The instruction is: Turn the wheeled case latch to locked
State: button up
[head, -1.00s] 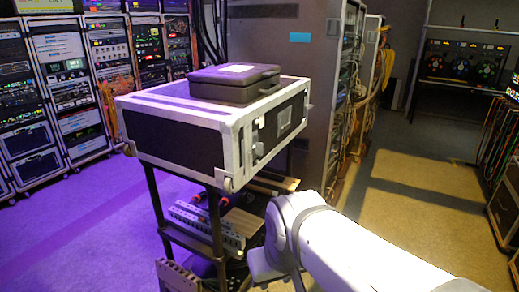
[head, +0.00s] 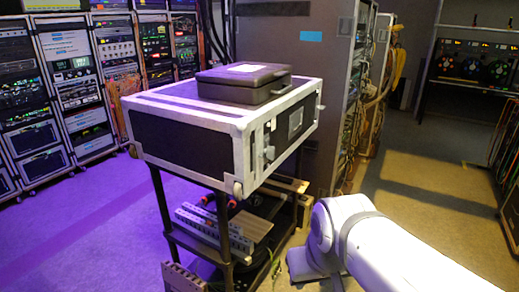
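The wheeled case (head: 190,146) is black with silver edges and rests on top of a dark shelf stand, left of centre. A small metal latch (head: 268,149) sits on its right-hand face, near the front corner; it is too small to tell how it is turned. A grey plate (head: 295,121) is set in the same face, farther back. My pale arm (head: 400,258) reaches in from the lower right and bends below and to the right of the case, apart from the latch. My gripper does not show.
A closed dark grey box (head: 245,84) lies on the case. The stand (head: 222,225) has lower shelves with a grey strip and other gear. A tall grey cabinet (head: 288,60) stands close behind the case. Equipment racks line the left. Floor at right is open.

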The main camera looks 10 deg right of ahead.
aim_at(270, 151)
jog(key=i, duration=0.9)
jog(key=z, duration=0.05)
